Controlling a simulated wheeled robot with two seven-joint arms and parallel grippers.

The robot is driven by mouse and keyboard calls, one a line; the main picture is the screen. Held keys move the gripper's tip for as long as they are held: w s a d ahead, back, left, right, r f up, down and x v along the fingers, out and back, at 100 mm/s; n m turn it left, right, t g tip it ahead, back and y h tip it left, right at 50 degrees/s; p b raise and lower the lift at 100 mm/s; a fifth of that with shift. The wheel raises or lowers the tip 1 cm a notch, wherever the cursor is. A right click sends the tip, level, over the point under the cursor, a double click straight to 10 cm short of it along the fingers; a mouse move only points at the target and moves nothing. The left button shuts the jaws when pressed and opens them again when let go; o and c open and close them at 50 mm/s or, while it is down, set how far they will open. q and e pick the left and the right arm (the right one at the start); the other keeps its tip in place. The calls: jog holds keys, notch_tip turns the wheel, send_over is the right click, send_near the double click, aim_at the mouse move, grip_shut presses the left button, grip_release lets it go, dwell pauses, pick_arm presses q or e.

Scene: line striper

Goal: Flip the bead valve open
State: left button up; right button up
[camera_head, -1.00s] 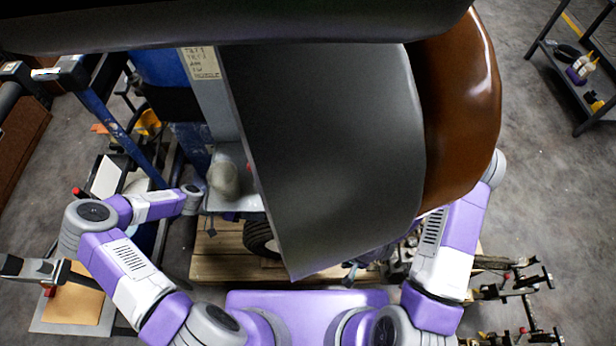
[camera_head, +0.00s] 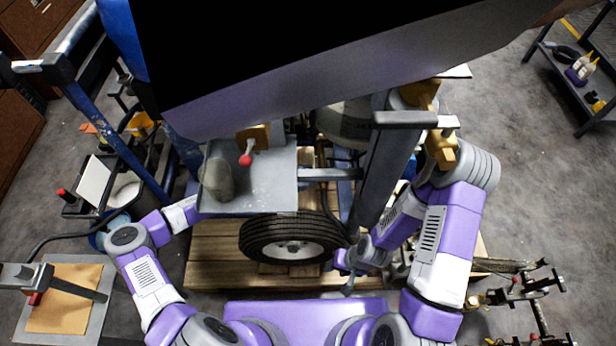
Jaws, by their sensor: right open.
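A small lever with a red ball knob (camera_head: 246,159) sits on a brass-coloured valve body (camera_head: 256,136), just below the dark panel's lower edge and above a grey metal plate (camera_head: 270,190). I take this to be the bead valve; another brass-coloured fitting (camera_head: 441,150) shows at right. My right gripper (camera_head: 347,284) is open, low beside the tyre and well apart from the red-knobbed lever. My left arm reaches in from the left to the plate's left edge; its gripper is hidden there.
A large dark panel (camera_head: 330,75) fills the upper middle and hides much of the machine. A black tyre (camera_head: 292,238) stands over a wooden pallet (camera_head: 215,255). A dark grey post (camera_head: 385,175) stands right of the plate. A shelf (camera_head: 575,75) is at far right.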

pick_arm(q)
jog(key=shift+w+d, duration=0.1)
jog(key=shift+d, duration=0.35)
jog(key=shift+c, duration=0.5)
grip_shut()
